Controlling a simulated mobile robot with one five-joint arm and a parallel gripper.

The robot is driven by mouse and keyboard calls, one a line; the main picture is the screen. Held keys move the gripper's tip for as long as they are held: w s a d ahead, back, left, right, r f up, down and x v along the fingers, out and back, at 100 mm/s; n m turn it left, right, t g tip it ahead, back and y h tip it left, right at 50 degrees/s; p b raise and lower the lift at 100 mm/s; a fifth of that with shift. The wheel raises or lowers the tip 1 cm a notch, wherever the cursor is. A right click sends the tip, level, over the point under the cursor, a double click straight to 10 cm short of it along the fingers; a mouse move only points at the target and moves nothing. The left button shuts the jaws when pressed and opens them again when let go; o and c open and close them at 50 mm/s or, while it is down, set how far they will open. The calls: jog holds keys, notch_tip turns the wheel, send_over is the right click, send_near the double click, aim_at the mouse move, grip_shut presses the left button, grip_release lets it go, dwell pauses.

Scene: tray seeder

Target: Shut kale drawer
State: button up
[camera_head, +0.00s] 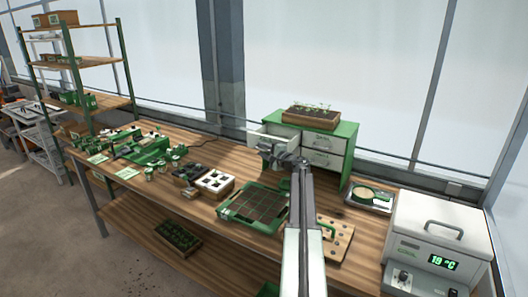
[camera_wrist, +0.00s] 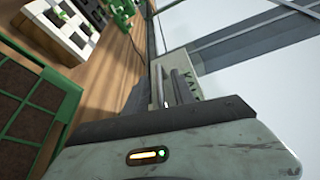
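A small cabinet with a green top and white drawers (camera_head: 322,141) stands at the back of the wooden bench. Its upper left drawer (camera_head: 268,131) is pulled out, and its inside shows from above. My gripper (camera_head: 277,156) is at the front of this open drawer, partly covering it. In the wrist view, a pale drawer front (camera_wrist: 190,70) with part of a green label lies just beyond my gripper (camera_wrist: 170,88). Only some letters show, so I cannot read the full name. The fingers are close to the front; whether they touch it or its handle is unclear.
A soil-filled green tray (camera_head: 254,203) lies below my gripper, beside a white cell tray (camera_head: 215,182). A planter of seedlings (camera_head: 311,115) sits on the cabinet. A metal tray with a dish (camera_head: 371,196) and a white 19 °C device (camera_head: 438,236) stand right.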

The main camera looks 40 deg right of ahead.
grip_shut()
dwell(0.8)
dwell(0.5)
